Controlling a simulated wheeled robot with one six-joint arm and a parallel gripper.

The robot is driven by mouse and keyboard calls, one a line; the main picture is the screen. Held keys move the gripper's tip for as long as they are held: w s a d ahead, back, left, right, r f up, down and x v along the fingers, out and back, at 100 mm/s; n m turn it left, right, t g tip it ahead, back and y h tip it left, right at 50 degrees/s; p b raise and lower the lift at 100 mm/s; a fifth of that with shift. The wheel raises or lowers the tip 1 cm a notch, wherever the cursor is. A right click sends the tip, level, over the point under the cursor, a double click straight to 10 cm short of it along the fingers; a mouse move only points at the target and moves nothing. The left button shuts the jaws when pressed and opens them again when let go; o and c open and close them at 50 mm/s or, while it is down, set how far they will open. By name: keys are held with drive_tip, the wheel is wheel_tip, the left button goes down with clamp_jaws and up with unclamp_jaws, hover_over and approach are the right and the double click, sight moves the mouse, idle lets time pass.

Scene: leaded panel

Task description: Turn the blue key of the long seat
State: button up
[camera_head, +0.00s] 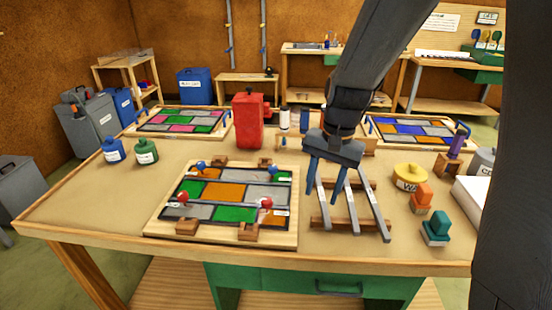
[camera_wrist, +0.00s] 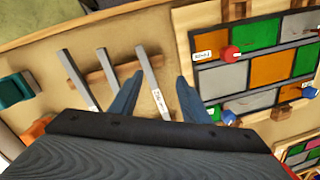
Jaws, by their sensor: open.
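The leaded panel lies on a wooden board (camera_head: 160,229) on the table. Two blue keys are at its far side, a left one (camera_head: 201,165) and a right one (camera_head: 272,171). In the wrist view the right blue key (camera_wrist: 228,117) is near my right finger and the other blue key (camera_wrist: 309,92) is further right. Two red keys (camera_head: 183,197) (camera_head: 265,203) are at the near side. I cannot tell which seat is long. My gripper (camera_head: 324,198) is open, right of the panel, over the grey bars; one bar shows between its fingers in the wrist view (camera_wrist: 160,82).
Several grey bars (camera_head: 372,205) lie on wooden rests right of the panel. A red container (camera_head: 248,122) stands behind the panel. A yellow pot (camera_head: 409,177) and orange and teal blocks (camera_head: 435,229) are at the right. The table's left side is mostly clear.

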sight(274, 167)
drive_tip(key=w+a+r+m+y+p, duration=0.15)
drive_tip(key=w+a+m, duration=0.3)
drive_tip(key=w, duration=0.45)
drive_tip(key=w+a+r+m+y, duration=0.25)
drive_tip(key=w+m, duration=0.25)
drive_tip(key=w, duration=0.3)
drive_tip(key=shift+m+g+h, duration=0.25)
drive_tip(key=shift+g+h, duration=0.05)
drive_tip(key=shift+g, duration=0.1)
drive_tip(key=shift+w+p+x, duration=0.2)
drive_tip(key=shift+p+x, duration=1)
drive_tip(key=shift+x, duration=2.8)
drive_tip(key=shift+a, duration=0.1)
drive_tip(key=shift+c, duration=0.5)
drive_tip(key=shift+r, duration=0.1)
drive_tip(key=c, duration=0.9)
drive_tip(key=shift+c, duration=0.2)
